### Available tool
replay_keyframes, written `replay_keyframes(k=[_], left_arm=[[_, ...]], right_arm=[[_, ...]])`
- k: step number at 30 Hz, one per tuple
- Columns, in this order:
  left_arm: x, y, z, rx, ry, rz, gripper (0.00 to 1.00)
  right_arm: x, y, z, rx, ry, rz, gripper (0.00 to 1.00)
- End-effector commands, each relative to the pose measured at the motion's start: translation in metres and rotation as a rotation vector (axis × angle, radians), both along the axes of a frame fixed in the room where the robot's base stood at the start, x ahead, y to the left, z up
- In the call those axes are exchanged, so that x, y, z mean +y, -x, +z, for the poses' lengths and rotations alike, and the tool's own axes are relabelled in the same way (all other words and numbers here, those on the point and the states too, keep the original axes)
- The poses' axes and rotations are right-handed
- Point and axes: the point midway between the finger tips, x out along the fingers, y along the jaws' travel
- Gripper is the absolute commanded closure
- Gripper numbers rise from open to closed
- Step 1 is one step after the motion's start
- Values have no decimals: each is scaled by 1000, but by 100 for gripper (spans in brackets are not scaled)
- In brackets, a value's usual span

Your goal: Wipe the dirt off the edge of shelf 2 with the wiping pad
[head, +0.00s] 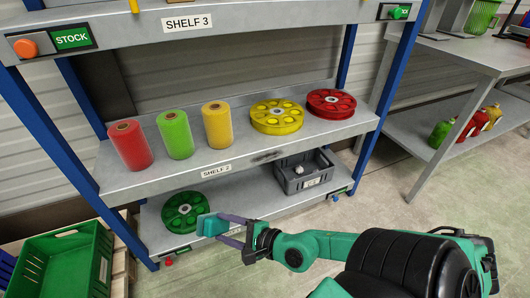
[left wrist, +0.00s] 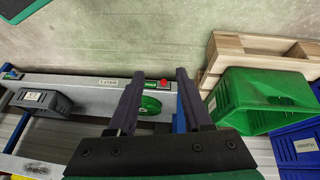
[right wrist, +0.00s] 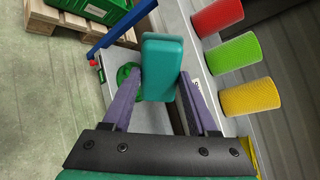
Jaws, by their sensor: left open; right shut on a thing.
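Shelf 2 (head: 130,182) is the grey middle shelf with a "SHELF 2" label on its front edge. A dark smudge of dirt (head: 266,157) lies on that edge, right of the label. My right gripper (head: 227,227) is shut on the teal wiping pad (head: 208,225), below and left of the smudge, apart from the shelf 2 edge. The pad (right wrist: 162,67) also shows between the fingers in the right wrist view. My left gripper (left wrist: 158,75) is open and empty in the left wrist view; the head view does not show it.
Shelf 2 bears red, green and yellow rolls (head: 175,135) and yellow and red spools (head: 277,117). The lower shelf holds a green spool (head: 183,211) and a grey bin (head: 304,172). A green crate (head: 62,262) stands at the lower left. Open floor lies to the right.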

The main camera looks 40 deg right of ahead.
Motion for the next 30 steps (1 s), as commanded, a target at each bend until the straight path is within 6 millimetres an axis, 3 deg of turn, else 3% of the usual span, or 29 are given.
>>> replay_keyframes(k=[1,4,17,19,26,30], left_arm=[[-3,-3,-14,-11,10,-3,50],[-10,-8,-13,-34,29,-9,50],[-26,-17,-4,-102,93,-31,50],[-25,-16,4,-98,91,-30,50],[-25,-16,4,-100,91,-30,50],[-25,-16,4,-100,91,-30,50]], right_arm=[[5,3,-20,-32,-18,-22,85],[12,8,-30,-104,-44,-79,85],[10,31,-41,-305,-57,-366,85],[-3,21,-35,-308,-39,-377,85],[-52,-7,-46,-306,-5,-450,85],[-100,-29,-50,-308,10,-529,85]])
